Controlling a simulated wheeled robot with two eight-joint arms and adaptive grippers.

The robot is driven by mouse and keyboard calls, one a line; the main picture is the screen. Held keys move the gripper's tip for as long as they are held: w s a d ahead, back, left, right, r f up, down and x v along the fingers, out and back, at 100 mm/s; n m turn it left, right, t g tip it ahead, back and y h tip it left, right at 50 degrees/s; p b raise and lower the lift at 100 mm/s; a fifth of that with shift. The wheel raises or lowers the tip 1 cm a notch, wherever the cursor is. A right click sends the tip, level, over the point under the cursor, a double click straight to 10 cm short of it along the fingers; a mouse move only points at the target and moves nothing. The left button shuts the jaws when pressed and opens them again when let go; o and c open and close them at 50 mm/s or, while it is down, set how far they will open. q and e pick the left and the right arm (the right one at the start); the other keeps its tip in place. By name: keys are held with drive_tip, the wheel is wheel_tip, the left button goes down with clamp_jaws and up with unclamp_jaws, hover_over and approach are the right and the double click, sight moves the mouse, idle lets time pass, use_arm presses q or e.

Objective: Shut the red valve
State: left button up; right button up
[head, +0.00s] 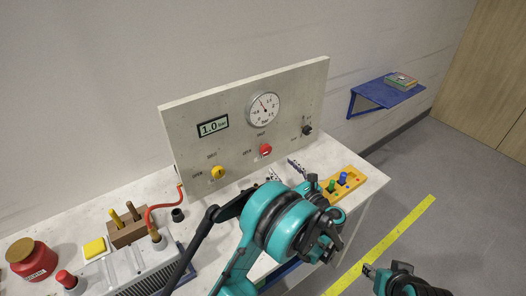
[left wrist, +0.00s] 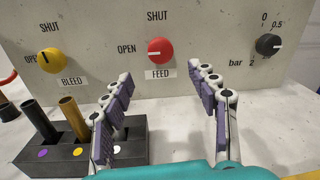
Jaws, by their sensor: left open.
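The red valve (head: 265,150) is a round knob low on the upright panel, labelled FEED. It also shows in the left wrist view (left wrist: 160,51), with OPEN at its left and SHUT above. Its white mark seems to point left, towards OPEN. My left gripper (head: 284,170) is open and empty in front of the panel, below the red valve. In the left wrist view its two fingers (left wrist: 177,82) stand either side of the knob's line, apart from it. My right gripper (head: 374,272) is at the lower right, away from the bench; its jaws are unclear.
A yellow BLEED valve (head: 218,172) is left of the red one, and a black knob (head: 307,130) is right. A dark block with rods (left wrist: 68,148) is close to my left finger. A yellow tray (head: 350,186) with coloured pegs stands right of my left gripper.

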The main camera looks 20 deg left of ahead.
sight(268, 152)
use_arm(q)
drive_tip(key=b+x, duration=0.2)
drive_tip(key=x, duration=0.9)
drive_tip(key=c, duration=1.2)
